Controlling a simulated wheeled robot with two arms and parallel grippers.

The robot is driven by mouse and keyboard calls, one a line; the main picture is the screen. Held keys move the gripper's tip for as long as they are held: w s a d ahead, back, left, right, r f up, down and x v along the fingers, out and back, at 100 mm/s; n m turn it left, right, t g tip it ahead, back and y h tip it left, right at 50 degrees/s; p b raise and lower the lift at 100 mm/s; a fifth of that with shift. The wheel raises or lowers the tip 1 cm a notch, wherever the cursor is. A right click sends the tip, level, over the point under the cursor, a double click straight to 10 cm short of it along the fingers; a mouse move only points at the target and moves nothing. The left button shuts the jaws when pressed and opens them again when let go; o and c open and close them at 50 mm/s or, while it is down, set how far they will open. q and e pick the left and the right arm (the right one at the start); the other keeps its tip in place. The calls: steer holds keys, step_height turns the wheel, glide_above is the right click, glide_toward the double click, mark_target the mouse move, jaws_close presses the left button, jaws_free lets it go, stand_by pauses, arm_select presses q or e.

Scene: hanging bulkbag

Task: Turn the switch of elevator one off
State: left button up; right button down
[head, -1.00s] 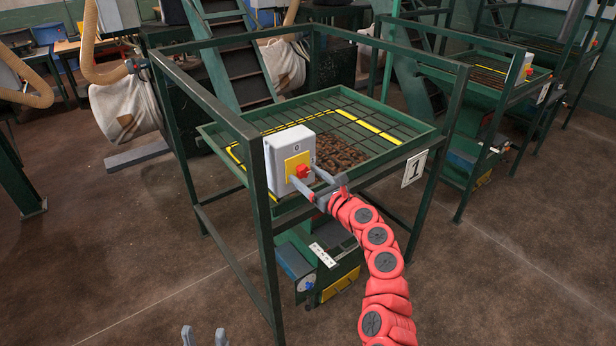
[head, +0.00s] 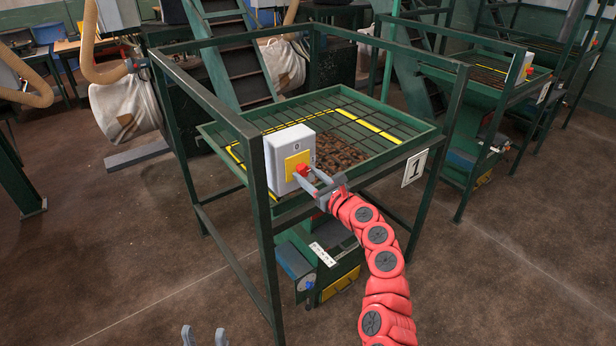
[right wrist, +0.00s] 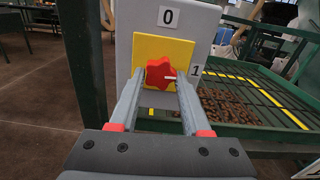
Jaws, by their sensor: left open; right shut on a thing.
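The switch box of elevator one (head: 284,148) is a grey box on the green frame's near post, with a yellow plate (head: 297,163) and a red star-shaped knob (head: 302,169). In the right wrist view the knob (right wrist: 160,73) sits between the fingertips, with a "0" label (right wrist: 168,16) above and a "1" label (right wrist: 195,70) to the right. A white mark on the knob points right, toward the "1". My right gripper (head: 305,177) is shut on the knob. My left gripper (head: 204,338) is open and empty at the bottom edge, apart from everything.
A sign "1" (head: 414,168) hangs on the green frame. Behind the box, a green grid tray (head: 385,118) holds brown lumps (head: 338,152). The frame's near post (head: 265,235) stands left of my right arm. Open floor (head: 130,265) lies at the left.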

steer(key=n+b, duration=0.2)
steer(key=n, duration=0.3)
steer(key=shift+f+b, duration=0.1)
steer(key=shift+b, duration=0.2)
steer(key=n+b, duration=0.3)
steer(key=n, duration=0.1)
steer(key=shift+w+d, duration=0.1)
steer(key=shift+d, duration=0.05)
steer(key=n+b, duration=0.5)
steer(key=shift+n, duration=0.3)
steer(key=shift+r+n+b, duration=0.2)
steer(key=shift+n+b, duration=1)
steer(key=shift+n, duration=0.2)
steer(key=shift+c, duration=1.8)
jaws_free()
steer(key=shift+d, duration=0.1)
